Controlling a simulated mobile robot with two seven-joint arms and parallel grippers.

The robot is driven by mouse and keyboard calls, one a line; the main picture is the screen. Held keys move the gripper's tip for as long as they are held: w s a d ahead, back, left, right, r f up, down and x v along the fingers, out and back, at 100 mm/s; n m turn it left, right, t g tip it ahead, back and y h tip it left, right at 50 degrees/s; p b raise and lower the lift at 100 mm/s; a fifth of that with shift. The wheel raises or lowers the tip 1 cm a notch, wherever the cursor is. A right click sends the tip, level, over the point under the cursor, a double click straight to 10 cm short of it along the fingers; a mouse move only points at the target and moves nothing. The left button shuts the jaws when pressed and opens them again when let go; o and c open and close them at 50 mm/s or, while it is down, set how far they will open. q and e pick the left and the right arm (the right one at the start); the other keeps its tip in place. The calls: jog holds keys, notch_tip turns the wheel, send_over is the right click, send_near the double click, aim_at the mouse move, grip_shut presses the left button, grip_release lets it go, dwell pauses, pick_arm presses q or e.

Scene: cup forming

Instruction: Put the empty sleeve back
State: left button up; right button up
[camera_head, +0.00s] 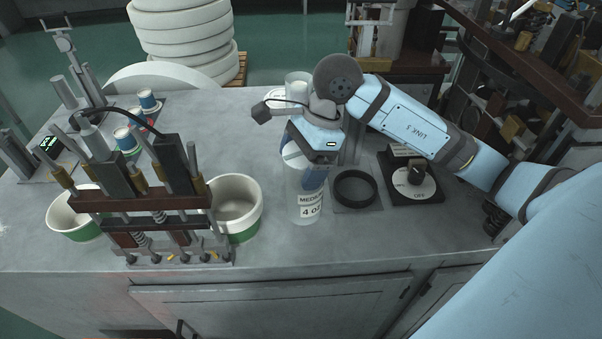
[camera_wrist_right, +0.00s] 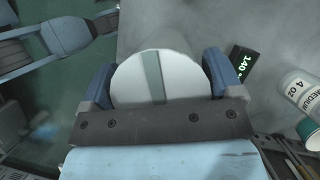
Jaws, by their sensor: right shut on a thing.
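My right gripper (camera_head: 308,168) is shut on a clear sleeve (camera_head: 306,200) labelled "MEDIUM 4 OZ". The sleeve looks upright in the head view, left of a black ring on a square plate (camera_head: 356,188). I cannot tell whether its bottom touches the bench. In the right wrist view, my two blue fingers (camera_wrist_right: 158,82) flank a pale round shape with a grey-green stripe (camera_wrist_right: 130,82). My left gripper is not seen in the head view.
A dial box (camera_head: 412,186) stands right of the ring. A fixture with rods (camera_head: 145,215) and white-green tubs (camera_head: 236,205) fill the left. Small cups (camera_head: 148,101) stand behind it. Another clear cylinder (camera_head: 298,80) stands behind my gripper. The front bench strip is clear.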

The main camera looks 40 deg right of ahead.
notch_tip(320, 180, down, 3)
jog(key=shift+f, duration=0.4)
jog(key=shift+f, duration=0.15)
jog(key=o, duration=1)
jog(key=shift+r, duration=0.2)
